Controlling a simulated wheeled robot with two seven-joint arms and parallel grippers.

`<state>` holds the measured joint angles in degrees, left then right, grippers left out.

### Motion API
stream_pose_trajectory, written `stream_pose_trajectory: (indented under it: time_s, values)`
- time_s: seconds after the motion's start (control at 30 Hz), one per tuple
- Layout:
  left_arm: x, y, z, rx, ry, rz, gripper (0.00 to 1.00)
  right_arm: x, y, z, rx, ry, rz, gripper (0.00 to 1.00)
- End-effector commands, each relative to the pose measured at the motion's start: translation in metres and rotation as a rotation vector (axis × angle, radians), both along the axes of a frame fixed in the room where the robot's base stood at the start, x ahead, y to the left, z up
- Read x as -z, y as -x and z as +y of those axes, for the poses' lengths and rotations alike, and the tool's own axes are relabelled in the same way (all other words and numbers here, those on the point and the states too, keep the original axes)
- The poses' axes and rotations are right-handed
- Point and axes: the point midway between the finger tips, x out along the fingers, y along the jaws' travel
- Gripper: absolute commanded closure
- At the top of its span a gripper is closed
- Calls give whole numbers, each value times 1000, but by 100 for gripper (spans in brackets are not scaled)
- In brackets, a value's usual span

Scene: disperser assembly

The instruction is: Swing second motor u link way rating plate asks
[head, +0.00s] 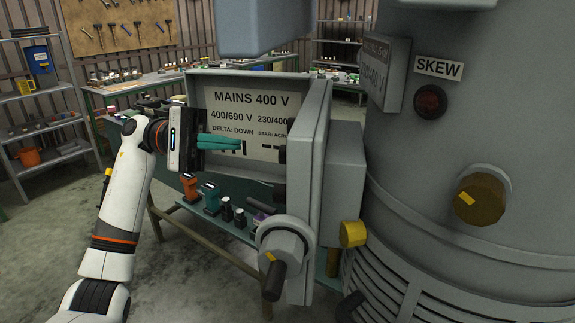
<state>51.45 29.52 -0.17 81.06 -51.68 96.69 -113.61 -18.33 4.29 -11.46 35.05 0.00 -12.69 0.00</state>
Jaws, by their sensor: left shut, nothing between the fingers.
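The rating plate (248,100) is pale and sits in a grey box frame at centre. It reads "MAINS 400 V", "400/690 V", "230/400", "DELTA: DOWN" and "STAR: ACR…", cut off at the right by a grey panel. Small dark bars show below the text; I cannot tell whether they are printed or real links. No motor U link can be made out clearly. My left gripper (238,145) has teal fingers, shut and empty, pointing right in front of the plate's lower left. I cannot tell whether it touches the plate. My right gripper is out of view.
A grey panel (308,180) with a dark-handled knob (284,252) stands right of the plate. A large grey vessel labelled "SKEW" (440,67) fills the right side. Tools, including an orange one (190,187), lie on a low bench behind. Shelves stand at the left.

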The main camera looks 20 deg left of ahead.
Motion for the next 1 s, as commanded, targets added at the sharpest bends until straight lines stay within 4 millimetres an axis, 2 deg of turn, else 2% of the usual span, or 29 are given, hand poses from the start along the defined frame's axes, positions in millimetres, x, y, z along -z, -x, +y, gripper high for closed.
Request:
stream_pose_trajectory:
  time_s: [0.17, 0.3, 0.63, 0.8, 1.0]
  values:
    - [-1, -1, -9, 1, 6, -35, 100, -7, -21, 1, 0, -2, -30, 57]
    - [-5, 3, -32, 4, 5, -33, 100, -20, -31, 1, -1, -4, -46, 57]
    - [-13, 13, -102, 2, 8, -30, 100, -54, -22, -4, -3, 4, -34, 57]
    - [-20, 36, -101, -2, 5, -32, 100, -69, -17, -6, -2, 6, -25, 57]
    - [-22, 48, -102, -2, 5, -29, 100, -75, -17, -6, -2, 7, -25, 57]
